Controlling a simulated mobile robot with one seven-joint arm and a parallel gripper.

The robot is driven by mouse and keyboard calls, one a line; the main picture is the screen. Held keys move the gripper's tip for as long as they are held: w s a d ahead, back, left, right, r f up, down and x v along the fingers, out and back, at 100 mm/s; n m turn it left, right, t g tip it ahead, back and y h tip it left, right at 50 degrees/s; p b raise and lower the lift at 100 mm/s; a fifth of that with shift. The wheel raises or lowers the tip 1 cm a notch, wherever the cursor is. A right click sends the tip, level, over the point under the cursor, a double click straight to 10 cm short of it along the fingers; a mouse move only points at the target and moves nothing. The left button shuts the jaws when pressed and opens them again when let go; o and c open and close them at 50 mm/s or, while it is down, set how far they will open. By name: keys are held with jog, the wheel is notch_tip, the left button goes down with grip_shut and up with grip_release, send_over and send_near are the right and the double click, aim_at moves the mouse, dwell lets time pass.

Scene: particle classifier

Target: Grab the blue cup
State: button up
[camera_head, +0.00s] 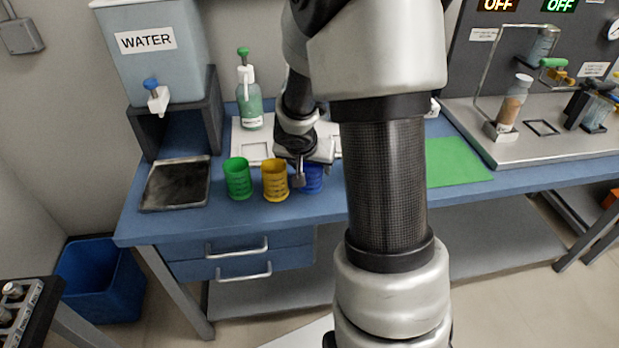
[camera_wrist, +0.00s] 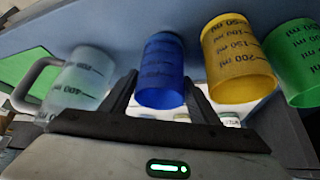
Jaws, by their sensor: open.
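The blue cup (camera_head: 312,178) stands on the blue bench, partly hidden behind my gripper in the head view. In the wrist view the blue cup (camera_wrist: 161,72) appears between the two fingers of my gripper (camera_wrist: 162,95). The fingers are open, one on each side of the cup, with gaps visible. Contact with the cup cannot be made out. In the head view my gripper (camera_head: 299,178) is at the cup's left side, just right of the yellow cup.
The yellow cup (camera_head: 275,181) and green cup (camera_head: 238,179) stand close on the left. A clear graduated beaker (camera_wrist: 80,78) is on the blue cup's other side. A white tray (camera_head: 250,152) and green-topped bottle (camera_head: 249,100) are behind. A green mat (camera_head: 458,162) lies right.

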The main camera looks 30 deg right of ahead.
jog(key=shift+x, duration=1.15)
jog(key=shift+r, duration=0.1)
jog(key=c, duration=0.9)
